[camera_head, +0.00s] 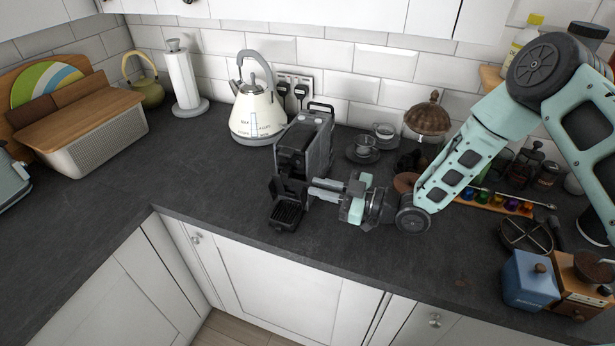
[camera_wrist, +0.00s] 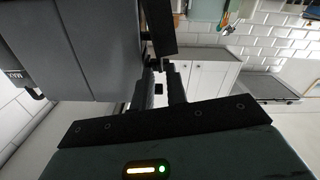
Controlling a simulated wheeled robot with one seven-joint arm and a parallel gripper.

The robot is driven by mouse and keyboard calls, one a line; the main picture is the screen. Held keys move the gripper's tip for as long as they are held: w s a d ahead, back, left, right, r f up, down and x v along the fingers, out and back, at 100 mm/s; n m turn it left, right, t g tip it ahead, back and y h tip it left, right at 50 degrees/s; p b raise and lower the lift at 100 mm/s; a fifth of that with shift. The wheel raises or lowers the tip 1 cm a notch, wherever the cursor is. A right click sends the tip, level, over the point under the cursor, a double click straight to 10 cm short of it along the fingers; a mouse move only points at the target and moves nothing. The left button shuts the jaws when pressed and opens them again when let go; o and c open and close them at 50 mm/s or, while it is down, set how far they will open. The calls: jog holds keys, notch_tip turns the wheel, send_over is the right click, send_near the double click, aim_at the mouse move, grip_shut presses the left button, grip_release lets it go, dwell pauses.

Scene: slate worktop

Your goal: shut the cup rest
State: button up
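The coffee machine (camera_head: 317,135) is a dark, boxy appliance on the worktop, with a black grille tray (camera_head: 286,214) low at its front. A dark flat part (camera_head: 287,187), which looks like the cup rest, sticks out at the front above the grille. In the wrist view, a black panel (camera_wrist: 158,28) beside the machine's grey side (camera_wrist: 70,45) appears to be the same part. My gripper (camera_head: 311,188) reaches in from the right, its two fingers apart. Its fingertips (camera_wrist: 158,66) are close to the panel; I cannot tell whether they touch it.
A cream kettle (camera_head: 257,112) stands behind the machine to the left. A glass cup on a saucer (camera_head: 363,150) and a grinder with a brown lid (camera_head: 427,120) stand behind my arm.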

aim_at(307, 183)
jog(key=shift+p+x, duration=0.5)
jog(key=shift+x, duration=1.4)
grip_shut()
jog(key=shift+f, duration=0.1)
